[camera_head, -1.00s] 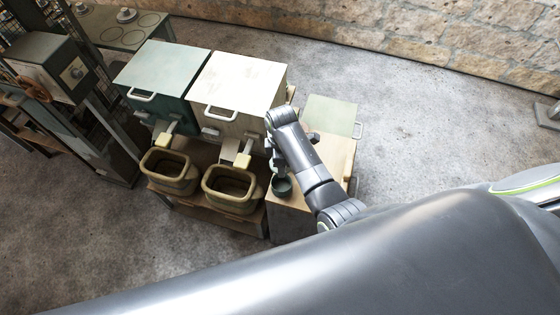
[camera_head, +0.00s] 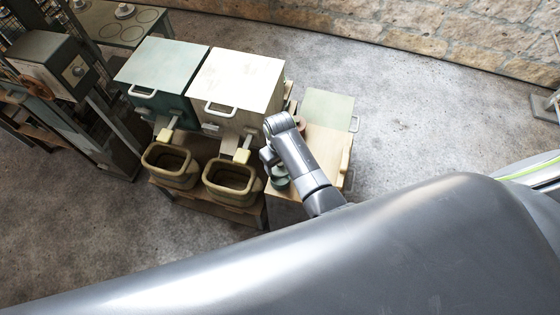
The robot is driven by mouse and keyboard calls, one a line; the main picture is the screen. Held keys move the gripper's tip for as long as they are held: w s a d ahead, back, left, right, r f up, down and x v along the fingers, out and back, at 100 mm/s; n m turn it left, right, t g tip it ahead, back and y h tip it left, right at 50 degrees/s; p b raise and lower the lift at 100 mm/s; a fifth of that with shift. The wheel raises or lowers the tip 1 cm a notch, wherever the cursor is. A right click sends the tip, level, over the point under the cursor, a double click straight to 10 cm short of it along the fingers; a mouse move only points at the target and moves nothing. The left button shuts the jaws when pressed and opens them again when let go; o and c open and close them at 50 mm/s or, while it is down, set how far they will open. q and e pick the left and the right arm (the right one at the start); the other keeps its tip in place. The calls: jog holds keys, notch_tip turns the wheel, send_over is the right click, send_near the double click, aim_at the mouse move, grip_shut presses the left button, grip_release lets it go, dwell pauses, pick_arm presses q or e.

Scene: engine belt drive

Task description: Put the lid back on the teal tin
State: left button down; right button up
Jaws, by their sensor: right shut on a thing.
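The teal tin (camera_head: 280,185) is a small round container on the wooden bench top, right of the two large boxes. My right arm comes in from the lower right, and my right gripper (camera_head: 269,158) is over or beside the tin, very close to it. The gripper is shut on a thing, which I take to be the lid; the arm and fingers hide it. I cannot tell whether the lid touches the tin's rim. My left gripper is not in view.
A teal box (camera_head: 160,68) and a cream box (camera_head: 237,80) with handles stand left of my arm. Two open olive bins (camera_head: 171,163) sit in front of them. A pale green panel (camera_head: 327,106) lies at the bench's far end. Open floor lies to the right.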

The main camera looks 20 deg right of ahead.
aim_at(280, 168)
jog(key=shift+f+b, duration=1.9)
jog(key=shift+b, duration=0.15)
jog(key=shift+f+b, duration=0.3)
jog(key=shift+f, duration=0.6)
jog(key=shift+r+p, duration=0.1)
jog(key=shift+p, duration=0.65)
jog(key=shift+f, duration=0.2)
jog(key=shift+p, duration=0.5)
jog(key=o, duration=1.3)
jog(key=shift+c, duration=0.2)
